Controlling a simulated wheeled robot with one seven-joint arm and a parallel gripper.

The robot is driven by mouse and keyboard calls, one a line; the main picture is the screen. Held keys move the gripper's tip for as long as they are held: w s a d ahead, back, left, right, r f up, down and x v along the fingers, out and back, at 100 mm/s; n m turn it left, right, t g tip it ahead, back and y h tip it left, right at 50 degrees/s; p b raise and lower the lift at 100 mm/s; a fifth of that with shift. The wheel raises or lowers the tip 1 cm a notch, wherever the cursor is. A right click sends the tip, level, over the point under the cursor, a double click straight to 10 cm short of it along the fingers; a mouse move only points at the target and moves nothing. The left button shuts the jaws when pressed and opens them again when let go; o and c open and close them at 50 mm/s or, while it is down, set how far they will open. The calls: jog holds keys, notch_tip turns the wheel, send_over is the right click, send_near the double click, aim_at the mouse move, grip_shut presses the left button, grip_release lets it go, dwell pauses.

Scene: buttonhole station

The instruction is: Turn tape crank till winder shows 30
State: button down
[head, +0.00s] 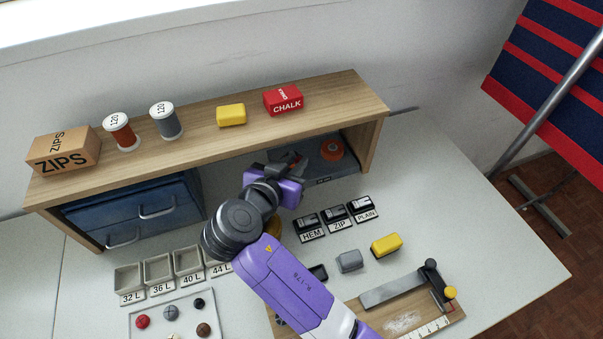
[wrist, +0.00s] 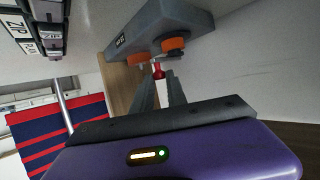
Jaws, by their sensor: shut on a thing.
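The tape winder (head: 345,166) is a grey base with an orange reel (head: 332,149), standing under the wooden shelf. In the wrist view its grey body (wrist: 165,22) shows upper middle, with orange round parts (wrist: 174,44) on it. A small dark label (wrist: 121,41) on it is too small to read. My gripper (head: 289,160) reaches in under the shelf at the winder's left part. In the wrist view my gripper (wrist: 158,78) is shut on a small red crank knob (wrist: 158,70) between its fingertips. The crank arm is mostly hidden.
The wooden shelf (head: 205,103) above holds a ZIPS box (head: 64,150), spools, a yellow block and a red CHALK box (head: 284,99). Blue drawers (head: 135,212) stand to the left. Presser feet labelled HEM, ZIP and PLAIN (head: 336,219) lie in front, right of my arm.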

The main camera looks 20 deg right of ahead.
jog(key=shift+w+a+f+m+g+h+b, duration=0.15)
jog(key=shift+a+m+g+h+b, duration=0.25)
jog(key=shift+m+g+b, duration=0.3)
jog(key=shift+w+a+r+m+g+h+b, duration=0.15)
jog(key=shift+a+m+g+h+b, duration=0.1)
jog(key=shift+m+g+h+b, duration=0.4)
jog(key=shift+w+a+f+m+g+h+b, duration=0.15)
jog(key=shift+a+m+g+h+b, duration=0.15)
jog(key=shift+m+g+b, duration=0.4)
jog(key=c, duration=1.4)
grip_release()
jog(key=shift+d+r+n+t, duration=0.1)
jog(key=shift+r+n+t, duration=0.15)
jog(key=shift+t, duration=0.1)
